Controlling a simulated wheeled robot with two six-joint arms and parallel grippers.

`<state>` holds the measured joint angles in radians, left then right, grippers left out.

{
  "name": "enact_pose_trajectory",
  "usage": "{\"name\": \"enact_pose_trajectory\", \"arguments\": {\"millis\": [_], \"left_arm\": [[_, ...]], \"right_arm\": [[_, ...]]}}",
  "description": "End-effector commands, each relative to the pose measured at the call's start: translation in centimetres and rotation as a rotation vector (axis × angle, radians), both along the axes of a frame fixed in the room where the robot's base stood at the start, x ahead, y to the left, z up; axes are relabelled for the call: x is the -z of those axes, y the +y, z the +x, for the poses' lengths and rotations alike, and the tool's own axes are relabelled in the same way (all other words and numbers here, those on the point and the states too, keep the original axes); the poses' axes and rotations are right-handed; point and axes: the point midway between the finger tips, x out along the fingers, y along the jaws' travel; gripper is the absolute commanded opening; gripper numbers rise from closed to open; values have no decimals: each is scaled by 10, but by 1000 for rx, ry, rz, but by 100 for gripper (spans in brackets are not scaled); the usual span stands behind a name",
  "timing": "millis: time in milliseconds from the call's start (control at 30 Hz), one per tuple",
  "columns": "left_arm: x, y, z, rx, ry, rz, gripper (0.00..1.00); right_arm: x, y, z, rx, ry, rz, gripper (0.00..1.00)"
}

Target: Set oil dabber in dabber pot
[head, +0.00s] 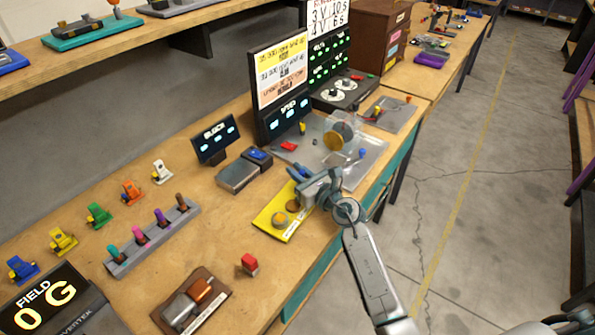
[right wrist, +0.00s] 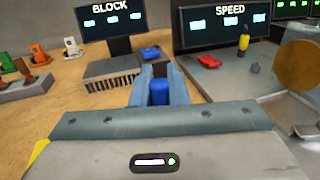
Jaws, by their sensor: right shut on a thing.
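My right gripper (head: 300,178) is above the bench, just beyond the yellow tray (head: 263,221). In the right wrist view its blue fingers (right wrist: 160,85) are shut on a small blue cylinder (right wrist: 159,92), which looks like the oil dabber. Its lower part is hidden by the gripper body. In the head view the gripper hides the held piece. The yellow tray holds a round orange-yellow piece (head: 279,219), and my gripper covers its far end. I cannot tell which item is the dabber pot. My left gripper is not in view.
A grey box (head: 238,177) and the BLOCK display (head: 214,143) stand just left of the gripper. A grey plate (head: 375,158) with a large disc (head: 340,136) lies to the right. A red piece (head: 249,264) stands near the front edge. A rack (head: 152,240) holds several coloured handles.

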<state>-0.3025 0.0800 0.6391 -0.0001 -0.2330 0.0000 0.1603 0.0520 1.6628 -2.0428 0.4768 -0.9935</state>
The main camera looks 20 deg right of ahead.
Motion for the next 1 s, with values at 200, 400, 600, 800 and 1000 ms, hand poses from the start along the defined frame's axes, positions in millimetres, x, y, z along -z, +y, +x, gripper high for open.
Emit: {"name": "enact_pose_trajectory", "arguments": {"millis": [200, 400, 600, 800, 1000], "left_arm": [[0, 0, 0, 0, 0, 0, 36], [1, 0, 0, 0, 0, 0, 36], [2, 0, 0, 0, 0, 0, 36], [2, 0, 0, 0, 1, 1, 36], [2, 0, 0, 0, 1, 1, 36]], "right_arm": [[0, 0, 0, 0, 0, 0, 0], [1, 0, 0, 0, 0, 0, 0], [3, 0, 0, 0, 0, 1, 0], [4, 0, 0, 0, 0, 0, 39], [4, 0, 0, 0, 0, 0, 39]]}}
